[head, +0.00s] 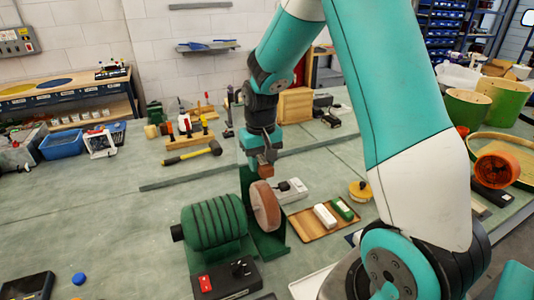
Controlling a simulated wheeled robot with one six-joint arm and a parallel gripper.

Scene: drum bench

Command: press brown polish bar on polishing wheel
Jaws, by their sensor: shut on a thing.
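The polishing wheel (265,206) is a pale reddish-brown disc on the right side of a green ribbed motor (213,221). My gripper (263,161) points down above the wheel and is shut on the brown polish bar (266,171). The bar shows as a small brown block under the jaws, just over the wheel's top rim. I cannot tell whether bar and wheel touch. The fingertips are small and partly hidden by the bar.
A wooden tray (310,232) with a white bar (325,215) and a green bar (342,208) lies right of the wheel. A green guard (248,182) stands behind the wheel. A mallet (193,154) lies back left.

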